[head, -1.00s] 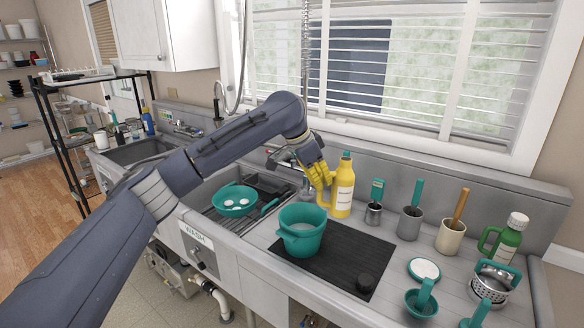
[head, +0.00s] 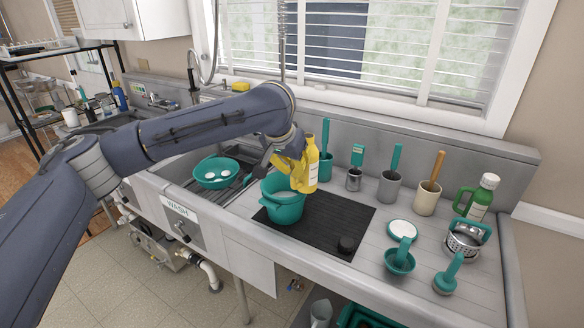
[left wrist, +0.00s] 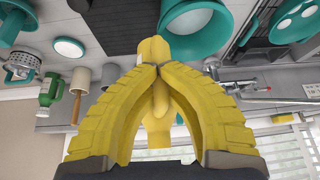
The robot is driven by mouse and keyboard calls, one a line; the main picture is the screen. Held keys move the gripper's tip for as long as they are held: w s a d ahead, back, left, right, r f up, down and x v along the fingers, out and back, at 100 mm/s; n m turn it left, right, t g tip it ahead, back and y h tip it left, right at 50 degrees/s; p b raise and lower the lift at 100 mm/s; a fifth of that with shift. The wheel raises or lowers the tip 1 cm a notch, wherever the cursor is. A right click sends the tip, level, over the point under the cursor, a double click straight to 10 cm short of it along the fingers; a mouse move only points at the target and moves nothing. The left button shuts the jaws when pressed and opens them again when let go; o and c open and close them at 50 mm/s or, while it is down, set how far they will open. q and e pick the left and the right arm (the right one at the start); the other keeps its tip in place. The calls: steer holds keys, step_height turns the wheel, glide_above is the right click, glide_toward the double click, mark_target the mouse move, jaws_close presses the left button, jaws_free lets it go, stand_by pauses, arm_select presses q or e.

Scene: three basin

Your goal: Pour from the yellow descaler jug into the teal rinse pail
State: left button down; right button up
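The yellow descaler jug (head: 312,168) is upright, with a pale label on its side. My left gripper (head: 289,172) is shut on it from the left, and the jug seems slightly raised, just behind and right of the teal rinse pail. The pail (head: 284,212) stands open at the left of a black mat. In the left wrist view, the yellow fingertips (left wrist: 159,68) close together at the jug (left wrist: 155,48), and the pail (left wrist: 190,28) is beyond them. The fingers hide part of the jug and its grip. My right gripper is out of view.
Utensil holders, including a grey one (head: 389,188), line the back. A green jug (head: 477,199) stands at right. A teal colander (head: 215,172) sits over the left sink.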

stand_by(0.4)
arm_select(q)
steer(key=shift+w+a+g, duration=0.1)
steer(key=shift+g, duration=0.2)
steer(key=shift+w+a+r+g+h, duration=0.1)
steer(key=shift+g+h, duration=0.2)
steer(key=shift+h, duration=0.2)
